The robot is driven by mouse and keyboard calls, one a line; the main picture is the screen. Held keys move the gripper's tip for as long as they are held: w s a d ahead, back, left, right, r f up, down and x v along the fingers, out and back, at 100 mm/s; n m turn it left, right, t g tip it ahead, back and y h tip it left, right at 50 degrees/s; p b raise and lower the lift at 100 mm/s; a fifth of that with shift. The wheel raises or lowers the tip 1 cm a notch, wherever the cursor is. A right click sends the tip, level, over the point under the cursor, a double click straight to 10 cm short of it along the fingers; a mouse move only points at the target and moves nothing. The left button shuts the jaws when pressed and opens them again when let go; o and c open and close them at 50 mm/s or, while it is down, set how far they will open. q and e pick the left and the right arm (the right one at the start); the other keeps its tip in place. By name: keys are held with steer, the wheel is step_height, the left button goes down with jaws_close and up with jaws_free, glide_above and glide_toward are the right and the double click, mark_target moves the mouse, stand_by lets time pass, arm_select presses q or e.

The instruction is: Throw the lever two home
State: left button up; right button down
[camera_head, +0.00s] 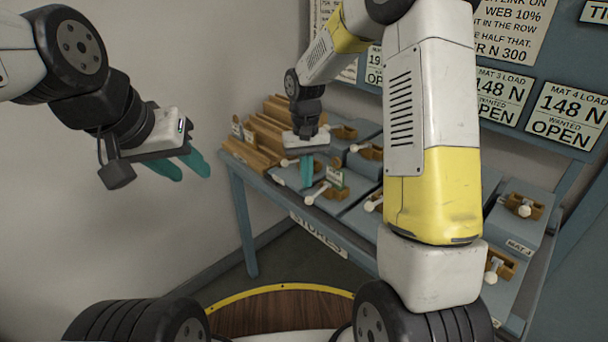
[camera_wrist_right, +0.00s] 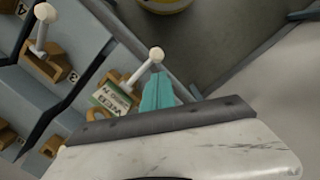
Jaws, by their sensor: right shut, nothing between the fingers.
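A lever with a white ball knob (camera_head: 309,200) and a wooden block stands on the grey bench, beside a small card (camera_head: 335,177). In the right wrist view its knob (camera_wrist_right: 156,53) is just beyond my fingertips, with its rod slanting down left to the block (camera_wrist_right: 118,84). I cannot read its number. My right gripper (camera_head: 307,184) is shut and empty, pointing down close to this lever; its teal fingers (camera_wrist_right: 158,78) appear right by the knob, and I cannot tell if they touch. My left gripper (camera_head: 204,177) is open and empty, raised left of the bench.
Other levers with white knobs stand around it, one at the right (camera_head: 525,210) and one in the wrist view (camera_wrist_right: 45,13). Stepped wooden blocks (camera_head: 262,132) stand at the bench's back left. My right arm hides part of the bench. Signs (camera_head: 568,115) hang behind.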

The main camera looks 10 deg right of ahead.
steer(key=shift+w+r, duration=0.1)
steer(key=shift+w, duration=0.05)
step_height(320, 180, up, 8)
steer(key=shift+w, duration=0.4)
